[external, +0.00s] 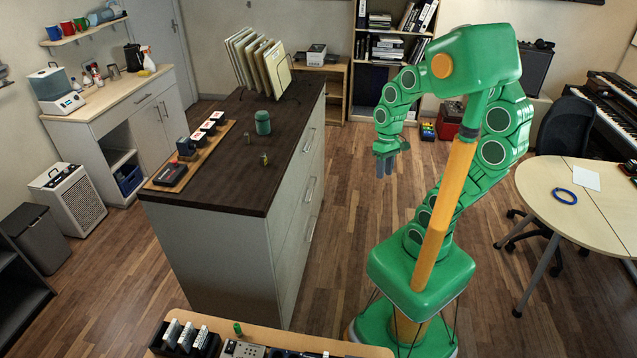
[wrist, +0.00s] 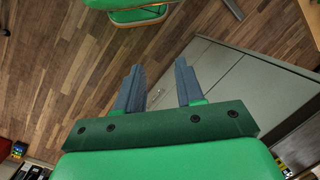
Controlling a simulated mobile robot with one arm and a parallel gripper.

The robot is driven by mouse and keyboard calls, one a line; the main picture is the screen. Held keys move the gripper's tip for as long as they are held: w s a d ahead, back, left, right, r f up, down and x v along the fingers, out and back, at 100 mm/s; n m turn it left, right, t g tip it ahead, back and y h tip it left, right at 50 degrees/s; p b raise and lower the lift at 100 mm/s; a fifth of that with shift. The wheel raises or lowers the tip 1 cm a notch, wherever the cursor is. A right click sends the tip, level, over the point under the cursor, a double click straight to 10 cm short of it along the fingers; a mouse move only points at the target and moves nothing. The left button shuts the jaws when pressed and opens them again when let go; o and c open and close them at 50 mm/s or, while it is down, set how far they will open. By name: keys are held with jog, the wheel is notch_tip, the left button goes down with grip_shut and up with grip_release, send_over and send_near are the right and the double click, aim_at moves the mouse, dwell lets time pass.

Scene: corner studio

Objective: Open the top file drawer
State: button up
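The file cabinet (external: 215,250) is a pale grey island with a dark wood top. Its drawer fronts are on its right side in the external view, seen at a steep angle. Several bar handles are stacked there, and the top drawer's handle (external: 311,138) is the highest. The drawers look closed. My gripper (external: 385,168) hangs fingers-down in free air to the right of the cabinet, apart from it. In the wrist view my gripper (wrist: 159,85) is open, with an empty gap between its grey fingers. Pale cabinet fronts (wrist: 240,90) show to their right; no handle is clear there.
The cabinet top carries a file rack (external: 262,62), a green jar (external: 263,123) and a wooden tray (external: 172,172). A round table (external: 535,190) stands right of my base, and a bench (external: 270,345) is in front. Wood floor (external: 345,200) between cabinet and arm is clear.

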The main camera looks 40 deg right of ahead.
jog(key=w+a+r+y, duration=0.1)
jog(key=w+a+y, duration=0.2)
jog(key=w, duration=0.6)
jog(key=w+a+r+y, duration=0.15)
jog(key=w+y, duration=0.25)
jog(key=w, duration=0.6)
jog(key=w+a+y, duration=0.3)
jog(key=w+a, duration=0.1)
jog(key=w, duration=0.5)
jog(key=w+d+f+m+t+y, duration=0.2)
jog(key=w+d+f+m+t, duration=0.15)
jog(key=w+d+f, duration=0.55)
jog(key=w+d+f+m+t+y, duration=0.1)
jog(key=w+d+f+m+t, duration=0.35)
jog(key=w+d, duration=0.75)
jog(key=w+a+f+n, duration=0.1)
jog(key=w+a+f, duration=0.1)
jog(key=a+f, duration=0.2)
jog(key=shift+w+a+n, duration=0.25)
jog(key=shift+a+n, duration=0.15)
jog(key=shift+a, duration=1.2)
jog(key=shift+f, duration=0.1)
